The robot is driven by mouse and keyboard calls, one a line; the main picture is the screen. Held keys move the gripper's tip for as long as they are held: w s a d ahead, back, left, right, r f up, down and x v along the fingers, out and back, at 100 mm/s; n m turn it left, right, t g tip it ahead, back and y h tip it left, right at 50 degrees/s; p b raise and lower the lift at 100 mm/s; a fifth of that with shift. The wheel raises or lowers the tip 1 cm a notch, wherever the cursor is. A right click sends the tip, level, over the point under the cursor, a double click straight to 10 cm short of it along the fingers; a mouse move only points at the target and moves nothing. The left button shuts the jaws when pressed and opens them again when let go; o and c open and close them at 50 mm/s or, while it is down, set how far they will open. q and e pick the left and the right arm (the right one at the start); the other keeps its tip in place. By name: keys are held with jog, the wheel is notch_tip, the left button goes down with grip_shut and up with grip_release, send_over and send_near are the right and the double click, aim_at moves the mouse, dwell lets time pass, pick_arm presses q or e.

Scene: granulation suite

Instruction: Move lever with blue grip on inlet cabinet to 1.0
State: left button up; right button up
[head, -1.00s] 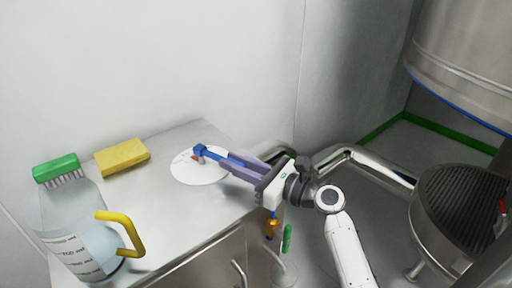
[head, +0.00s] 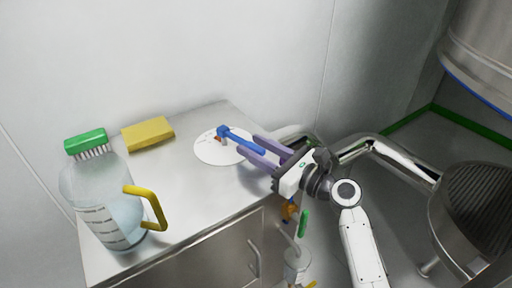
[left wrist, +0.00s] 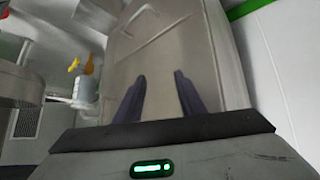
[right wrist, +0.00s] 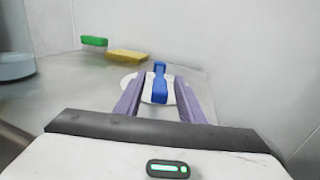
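The lever with the blue grip (head: 245,143) is on a round white dial plate (head: 210,154) on top of the steel inlet cabinet (head: 190,198). Its grip points right and toward the front, along my right gripper. My right gripper (head: 247,143) is open, with its purple fingers on either side of the blue grip. The right wrist view shows the grip (right wrist: 160,88) between the fingers with a gap on each side. My left gripper (left wrist: 158,82) is outside the head view; its wrist view shows it open and empty before a grey metal surface.
A clear jug (head: 100,205) with a yellow handle, a green brush (head: 86,141) and a yellow sponge (head: 148,133) are on the cabinet's left part. A wall stands behind. A steel pipe (head: 385,150) and a round steel vessel (head: 480,215) are at the right.

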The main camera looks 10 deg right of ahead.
jog(key=v, duration=1)
jog(key=shift+s+d+p, duration=0.1)
jog(key=shift+p, duration=0.2)
